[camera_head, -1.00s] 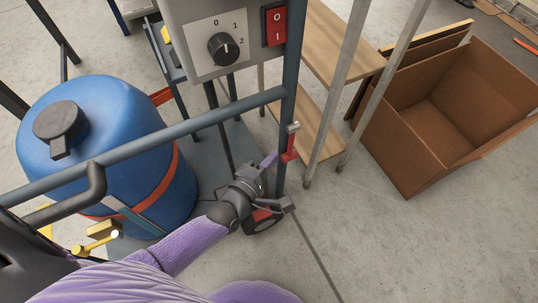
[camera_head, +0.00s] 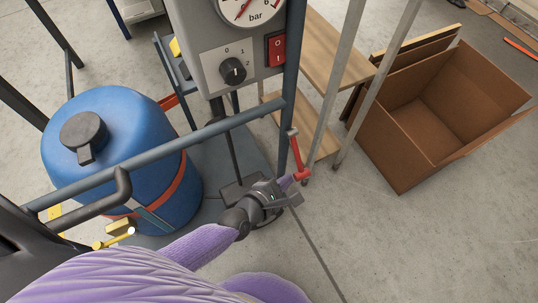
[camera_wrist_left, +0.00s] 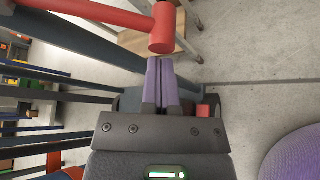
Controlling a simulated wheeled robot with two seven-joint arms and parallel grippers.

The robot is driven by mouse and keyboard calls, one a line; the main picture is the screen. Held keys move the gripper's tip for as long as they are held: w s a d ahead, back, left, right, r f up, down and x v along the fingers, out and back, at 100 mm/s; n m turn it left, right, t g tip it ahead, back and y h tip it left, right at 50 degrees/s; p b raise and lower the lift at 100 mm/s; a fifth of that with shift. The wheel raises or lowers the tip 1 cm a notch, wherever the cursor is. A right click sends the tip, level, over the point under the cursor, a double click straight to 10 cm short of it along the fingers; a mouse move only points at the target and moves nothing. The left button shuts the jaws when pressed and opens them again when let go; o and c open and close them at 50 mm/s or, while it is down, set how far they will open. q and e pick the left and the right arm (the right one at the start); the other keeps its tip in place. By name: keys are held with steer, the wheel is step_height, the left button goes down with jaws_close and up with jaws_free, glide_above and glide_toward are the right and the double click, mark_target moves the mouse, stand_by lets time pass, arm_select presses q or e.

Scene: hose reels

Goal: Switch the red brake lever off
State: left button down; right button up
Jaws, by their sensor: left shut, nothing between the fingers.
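The red brake lever (camera_head: 298,156) is on the dark blue post of the cart, below the control box, and slants down and slightly right from a pale upper end. In the left wrist view the red lever (camera_wrist_left: 108,14) crosses the top, ending in a thick red cylinder (camera_wrist_left: 162,29) just beyond my fingertips. My left gripper (camera_head: 288,182) is beside the lever's lower end, its purple fingers pressed together and empty. In the left wrist view the shut fingers (camera_wrist_left: 160,66) point at the cylinder; I cannot tell whether they touch. My right gripper is not in view.
The grey control box (camera_head: 210,65) has a black dial (camera_head: 232,71) and a red switch (camera_head: 277,48). A blue barrel (camera_head: 120,150) stands left behind the cart's rail (camera_head: 160,142). A wooden shelf (camera_head: 330,60) and an open cardboard box (camera_head: 400,150) stand right. Floor at lower right is clear.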

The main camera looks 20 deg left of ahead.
mark_target(298, 180)
arm_select(q)
steer(key=shift+s+d+r+n+g+h+p, duration=0.3)
steer(key=shift+d+r+n+p, duration=0.15)
steer(key=shift+r+p, duration=0.15)
steer(key=shift+s+d+r+n+g+h+p, duration=0.2)
steer(key=shift+s+d+r+n+p, duration=0.15)
steer(key=shift+r+p, duration=0.2)
steer(key=shift+s+d+r+n+g+h+p, duration=0.35)
steer(key=shift+d+r+n+g+h+p, duration=0.25)
steer(key=shift+p, duration=0.25)
steer(key=shift+s+d+r+n+g+h+p, duration=0.35)
steer(key=shift+r+n+p, duration=0.25)
steer(key=shift+r+p, duration=0.2)
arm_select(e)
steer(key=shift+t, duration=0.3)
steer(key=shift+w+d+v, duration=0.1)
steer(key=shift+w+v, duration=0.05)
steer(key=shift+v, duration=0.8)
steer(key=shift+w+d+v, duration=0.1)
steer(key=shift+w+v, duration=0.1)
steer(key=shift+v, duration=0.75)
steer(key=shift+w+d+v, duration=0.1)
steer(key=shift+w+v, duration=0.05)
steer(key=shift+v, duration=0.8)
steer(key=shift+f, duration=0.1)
